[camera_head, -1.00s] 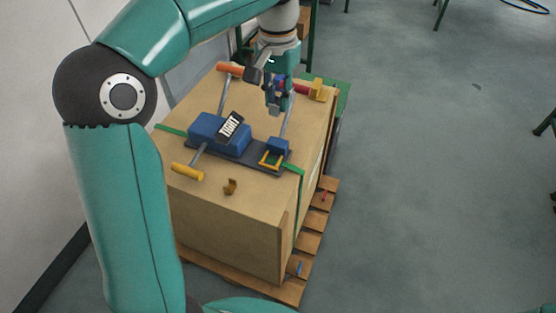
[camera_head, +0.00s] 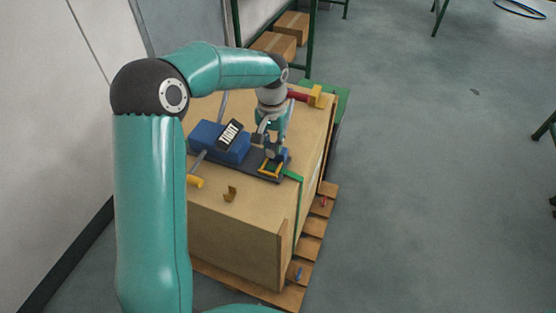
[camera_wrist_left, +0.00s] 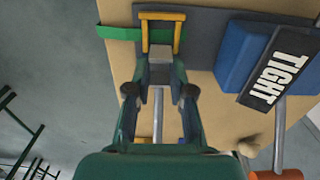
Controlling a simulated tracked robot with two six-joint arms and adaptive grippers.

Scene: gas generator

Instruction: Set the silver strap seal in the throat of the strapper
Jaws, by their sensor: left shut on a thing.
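The strapper is a blue machine (camera_head: 214,141) with a dark base on top of the wooden crate. Its label reads TIGHT. A yellow frame (camera_head: 271,169) stands at its right end, and shows at the top of the left wrist view (camera_wrist_left: 146,36). My left gripper (camera_head: 271,153) is just behind this frame, low over the base. It is shut on a small grey block, which I take as the silver strap seal (camera_wrist_left: 160,72). The seal is right beside the frame's open side; I cannot tell whether it touches. My right gripper is not in view.
A brass-coloured clip (camera_head: 230,193) lies on the crate (camera_head: 250,208) in front of the strapper. A red and yellow tool (camera_head: 314,96) lies at the back right. A green strap (camera_head: 293,175) runs over the crate's right edge.

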